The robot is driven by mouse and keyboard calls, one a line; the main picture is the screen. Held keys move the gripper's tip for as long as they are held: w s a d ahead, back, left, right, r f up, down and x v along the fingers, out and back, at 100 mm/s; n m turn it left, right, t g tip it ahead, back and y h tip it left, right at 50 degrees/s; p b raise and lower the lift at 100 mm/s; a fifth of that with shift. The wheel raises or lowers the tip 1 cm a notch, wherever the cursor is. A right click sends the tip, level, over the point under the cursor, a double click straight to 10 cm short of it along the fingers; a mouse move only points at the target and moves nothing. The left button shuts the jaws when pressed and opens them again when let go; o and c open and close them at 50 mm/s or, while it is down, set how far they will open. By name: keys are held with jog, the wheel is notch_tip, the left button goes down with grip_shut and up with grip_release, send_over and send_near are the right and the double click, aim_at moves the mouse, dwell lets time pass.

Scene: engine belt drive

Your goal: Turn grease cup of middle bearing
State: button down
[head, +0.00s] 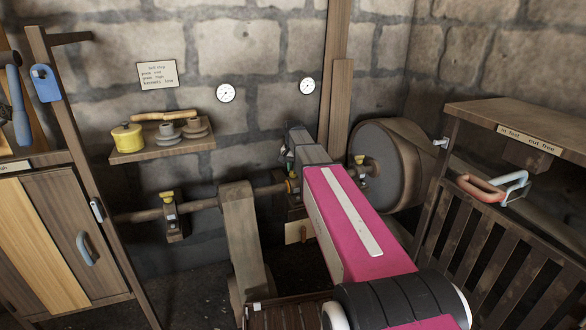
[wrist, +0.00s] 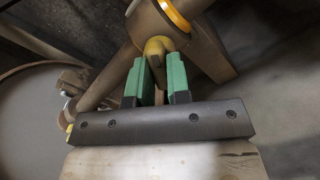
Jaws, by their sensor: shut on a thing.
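The middle bearing's yellow grease cup (wrist: 157,45) shows in the wrist view, at the top of a bearing on the shaft. My gripper (wrist: 160,62) has its two green fingers shut on the cup, one on each side. In the head view, my pink and grey arm reaches to the shaft and hides most of the middle bearing and the cup. The left bearing (head: 175,222) carries a yellow cup (head: 167,196). Another yellow cup (head: 360,160) stands at the right, close to the big wheel.
The line shaft (head: 140,215) runs along the stone wall to a large wheel (head: 385,165). A wall shelf (head: 160,148) holds a yellow pot (head: 127,137).

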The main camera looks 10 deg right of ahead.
jog(key=m, duration=0.5)
jog(key=shift+m, duration=0.3)
jog(key=m, duration=0.4)
jog(key=shift+m, duration=0.7)
jog(key=c, duration=1.1)
grip_release()
notch_tip(320, 180, up, 11)
jog(key=shift+f, duration=0.1)
